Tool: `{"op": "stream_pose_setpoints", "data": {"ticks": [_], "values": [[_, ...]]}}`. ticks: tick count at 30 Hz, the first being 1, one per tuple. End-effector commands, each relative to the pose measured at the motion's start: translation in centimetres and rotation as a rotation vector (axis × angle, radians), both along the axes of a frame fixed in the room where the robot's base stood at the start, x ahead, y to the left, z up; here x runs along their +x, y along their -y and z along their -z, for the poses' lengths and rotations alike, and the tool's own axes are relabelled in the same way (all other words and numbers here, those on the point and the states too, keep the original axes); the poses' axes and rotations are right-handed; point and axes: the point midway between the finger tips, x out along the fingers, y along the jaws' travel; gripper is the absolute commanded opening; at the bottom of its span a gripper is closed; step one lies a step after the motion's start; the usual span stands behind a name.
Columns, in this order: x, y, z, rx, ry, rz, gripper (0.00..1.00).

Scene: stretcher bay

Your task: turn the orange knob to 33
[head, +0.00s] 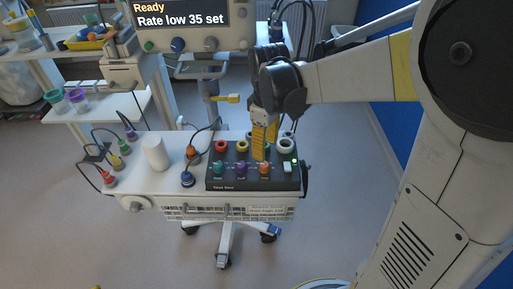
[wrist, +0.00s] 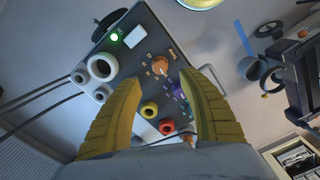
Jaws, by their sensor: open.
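The orange knob (head: 264,168) is on the front right of a dark control box (head: 226,182), with a purple and a teal knob to its left. In the wrist view the orange knob (wrist: 160,66) shows ahead of my fingertips, roughly between their lines, with small scale marks around it too small to read. My gripper (head: 264,150) has yellow fingers and is just above and behind the knob in the head view. In the wrist view my gripper (wrist: 168,82) is open with nothing between the fingers. I cannot tell whether a fingertip touches the box.
The box stands on a white cart (head: 180,185) with a white cylinder (head: 155,154) at left. Red and yellow sockets and white rings line the box's back. A green light and white switch are at its right. A screen (head: 193,14) reads "Ready / Rate low 35 set".

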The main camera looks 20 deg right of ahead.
Motion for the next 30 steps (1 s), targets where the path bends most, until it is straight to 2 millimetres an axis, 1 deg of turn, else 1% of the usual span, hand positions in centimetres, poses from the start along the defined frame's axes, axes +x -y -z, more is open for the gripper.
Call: {"op": "stream_pose_setpoints", "data": {"ticks": [1,6,9,12,17,24,25,26,27,30], "values": [[0.0,0.0,1.4,0.000,0.000,0.000,0.49],[0.0,0.0,5.0,0.000,0.001,0.001,0.49],[0.0,0.0,6.6,0.000,0.001,0.001,0.49],[0.0,0.0,7.8,0.000,0.001,0.002,0.49],[0.0,0.0,8.6,-0.001,0.002,0.002,0.49],[0.0,0.0,8.6,0.000,0.003,0.002,0.49],[0.0,0.0,8.6,0.000,0.003,0.002,0.48],[0.0,0.0,8.6,0.000,0.003,0.002,0.38],[0.0,0.0,8.6,0.000,0.003,0.002,0.26],[0.0,0.0,8.6,0.000,0.003,0.002,0.00]]}}
